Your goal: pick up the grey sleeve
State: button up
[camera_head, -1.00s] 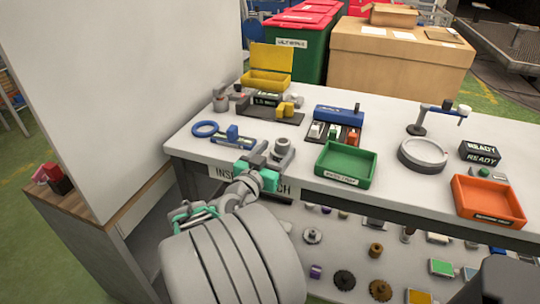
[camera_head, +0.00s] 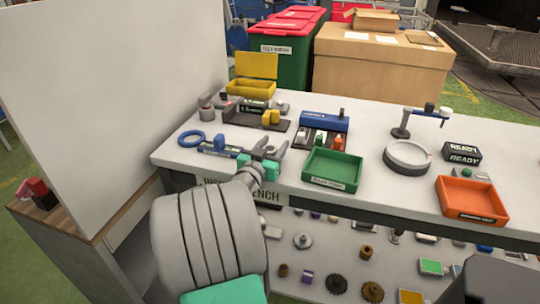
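My gripper (camera_head: 266,146), with teal parts at its base, is over the front edge of the bench, left of the green tray. Its two grey fingers look spread apart. Small grey shapes lie at and between the fingertips; I cannot tell a grey sleeve from the fingers there. My thick pale arm hides the bench front below. Nothing is clearly held.
The bench (camera_head: 375,190) carries a blue ring (camera_head: 191,139), a green tray (camera_head: 332,170), an orange tray (camera_head: 471,201), a round grey dish (camera_head: 407,157) and a blue-backed rack (camera_head: 325,122). A white panel (camera_head: 100,90) stands left. Several parts lie on the lower shelf.

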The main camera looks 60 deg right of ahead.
grip_shut()
dwell(0.3)
jog(key=shift+r, duration=0.1)
